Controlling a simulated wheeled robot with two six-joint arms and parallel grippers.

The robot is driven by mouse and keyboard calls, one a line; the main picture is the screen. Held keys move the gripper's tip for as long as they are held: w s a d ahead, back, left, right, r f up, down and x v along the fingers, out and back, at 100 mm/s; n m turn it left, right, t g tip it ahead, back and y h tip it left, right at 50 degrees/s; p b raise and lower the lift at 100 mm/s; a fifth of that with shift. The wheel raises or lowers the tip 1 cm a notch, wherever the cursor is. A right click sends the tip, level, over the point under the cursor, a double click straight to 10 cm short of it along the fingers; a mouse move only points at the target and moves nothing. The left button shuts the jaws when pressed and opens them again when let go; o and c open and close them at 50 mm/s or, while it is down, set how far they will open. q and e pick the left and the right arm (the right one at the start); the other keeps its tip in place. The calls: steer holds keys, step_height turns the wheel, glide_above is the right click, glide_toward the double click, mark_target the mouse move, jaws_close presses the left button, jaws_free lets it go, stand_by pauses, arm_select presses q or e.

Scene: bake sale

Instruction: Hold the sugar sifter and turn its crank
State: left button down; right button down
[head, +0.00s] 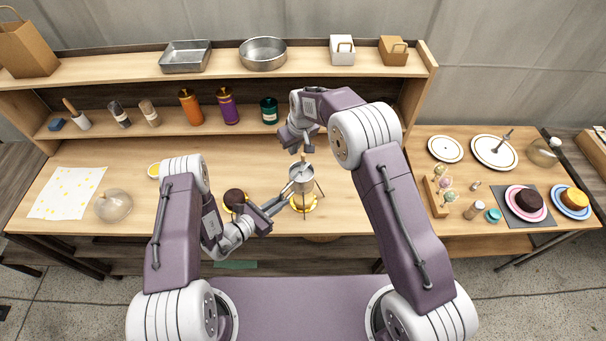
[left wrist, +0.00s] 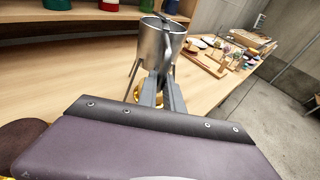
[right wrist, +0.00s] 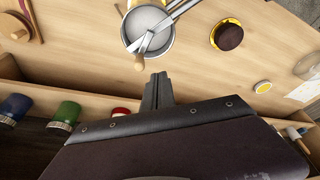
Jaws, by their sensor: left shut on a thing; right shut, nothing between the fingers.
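The sugar sifter (head: 301,186) is a grey metal cup standing over the table in the head view; it also shows in the left wrist view (left wrist: 158,42). My left gripper (head: 289,193) is shut on the sifter from the left, its fingers against the sifter's lower side (left wrist: 165,92). In the right wrist view I look down into the cup (right wrist: 158,42), with a crank bar across it and a wooden crank knob (right wrist: 138,63) at its rim. My right gripper (head: 298,147) is shut and empty, its fingertips (right wrist: 157,80) close to the knob but apart from it.
A gold-yellow item (head: 304,204) lies under the sifter. A dark round cake (head: 235,197) on a yellow plate sits left of it, partly behind my left arm. Shelves with jars (head: 228,107) stand behind. The side table (head: 460,222) holds cakes and plates.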

steer(key=shift+f, duration=1)
steer(key=shift+w+d, duration=0.4)
steer(key=shift+d, duration=0.4)
steer(key=shift+s+d, duration=0.1)
